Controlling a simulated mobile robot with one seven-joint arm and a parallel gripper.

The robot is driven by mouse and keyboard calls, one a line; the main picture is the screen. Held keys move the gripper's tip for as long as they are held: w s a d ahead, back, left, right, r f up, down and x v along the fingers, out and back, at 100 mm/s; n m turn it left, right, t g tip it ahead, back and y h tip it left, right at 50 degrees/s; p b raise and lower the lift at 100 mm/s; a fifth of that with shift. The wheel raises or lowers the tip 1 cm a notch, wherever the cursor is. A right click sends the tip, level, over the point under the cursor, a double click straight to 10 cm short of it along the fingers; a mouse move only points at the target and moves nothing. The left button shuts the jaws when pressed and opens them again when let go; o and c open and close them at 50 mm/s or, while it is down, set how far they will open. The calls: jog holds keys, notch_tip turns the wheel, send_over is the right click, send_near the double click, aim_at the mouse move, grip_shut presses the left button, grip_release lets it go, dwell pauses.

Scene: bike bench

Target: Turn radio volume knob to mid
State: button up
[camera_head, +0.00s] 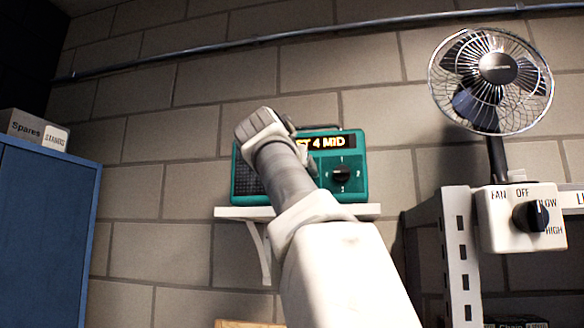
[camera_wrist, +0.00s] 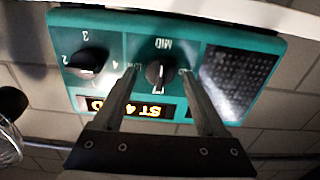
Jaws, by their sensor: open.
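The teal radio (camera_head: 355,158) sits on a white wall shelf, and its face fills much of the wrist view (camera_wrist: 122,22), upside down. Its volume knob (camera_wrist: 158,73) is black, with a MID label and smaller labels at its sides. My open gripper (camera_wrist: 158,72) has one finger on each side of this knob; I cannot tell whether they touch it. The knob's exact pointing is unclear. In the head view my arm hides the volume knob.
A numbered station knob (camera_wrist: 88,62) is close beside one finger. The white shelf (camera_head: 365,210) runs under the radio. A fan (camera_head: 490,80) and its dial box (camera_head: 522,218) stand to the right. A blue cabinet (camera_head: 45,225) is at the left.

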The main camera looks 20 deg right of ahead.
jog(key=b+v, duration=0.4)
jog(key=v, duration=1.3)
jog(key=shift+a+f, duration=0.1)
